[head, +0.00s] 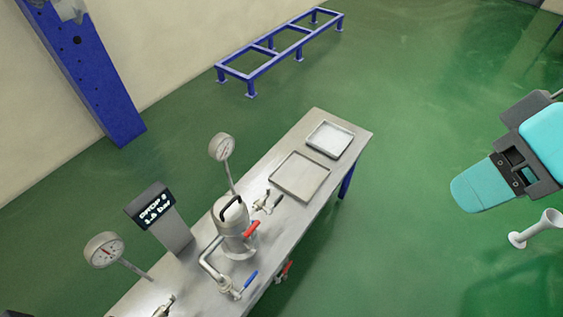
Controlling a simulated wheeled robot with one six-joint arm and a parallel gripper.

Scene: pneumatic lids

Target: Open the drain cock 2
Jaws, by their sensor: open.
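No label marks drain cock 2 in the head view. A small cock with a red lever (288,268) shows low beside the bench's right edge, partly hidden by the bench. On the bench, a blue lever (250,279) sits on a valve at the end of a bent metal pipe (208,255). Another red lever (251,228) sits at the side of a metal vessel (232,218) with a black handle on its lid. I cannot tell whether any cock is open or shut. My gripper is not recognisable in this view.
The steel bench (327,178) carries two shallow trays, a display (158,210) and two round gauges on stems. A low blue frame (280,52) stands behind on the green floor.

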